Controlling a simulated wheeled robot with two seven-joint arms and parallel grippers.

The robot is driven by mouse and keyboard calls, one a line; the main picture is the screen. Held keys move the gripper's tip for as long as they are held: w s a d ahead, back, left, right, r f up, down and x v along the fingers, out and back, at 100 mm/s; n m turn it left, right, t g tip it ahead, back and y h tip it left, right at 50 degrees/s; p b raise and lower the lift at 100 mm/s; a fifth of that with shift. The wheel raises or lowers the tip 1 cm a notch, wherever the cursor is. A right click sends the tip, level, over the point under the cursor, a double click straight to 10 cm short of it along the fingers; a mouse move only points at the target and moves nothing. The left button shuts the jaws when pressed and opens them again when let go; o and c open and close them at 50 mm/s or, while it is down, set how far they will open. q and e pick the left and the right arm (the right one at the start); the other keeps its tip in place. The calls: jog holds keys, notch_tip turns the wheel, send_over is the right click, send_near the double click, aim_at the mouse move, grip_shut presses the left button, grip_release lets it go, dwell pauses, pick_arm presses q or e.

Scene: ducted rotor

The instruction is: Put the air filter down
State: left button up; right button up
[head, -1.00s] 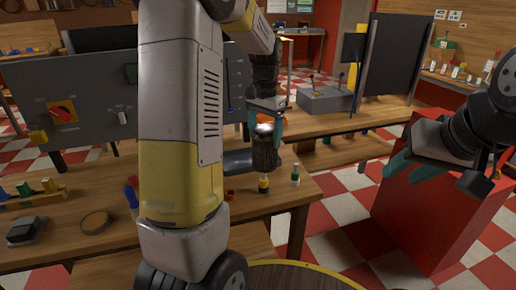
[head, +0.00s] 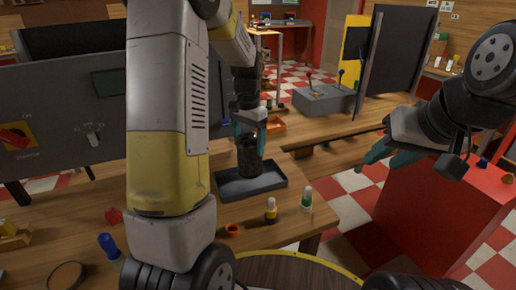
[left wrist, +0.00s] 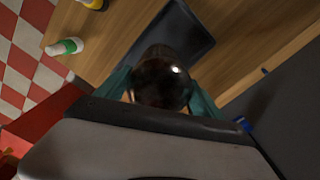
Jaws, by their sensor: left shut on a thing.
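The air filter, a dark cylinder (head: 250,160), is upright in my left gripper (head: 250,137). My left gripper's teal fingers are shut on its upper part. In the head view it is over a dark shallow tray (head: 270,187) on the wooden table; I cannot tell whether its lower end touches the tray. In the left wrist view the filter's round, shiny end (left wrist: 160,85) sits between the fingers, with the tray (left wrist: 190,35) beyond it. My right gripper (head: 388,157) is empty, its fingers apart, above the red cabinet.
A yellow bottle (head: 271,211) and a green-banded white bottle (head: 307,199) stand just in front of the tray. An orange-red ring (head: 232,230) lies near them. An orange bin (head: 276,124) and a grey control box (head: 323,98) are behind. A grey panel (head: 70,125) stands at left.

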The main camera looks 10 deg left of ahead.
pick_arm(q)
jog(key=shift+f, duration=2.1)
jog(key=o, duration=1.3)
jog(key=shift+f, duration=0.15)
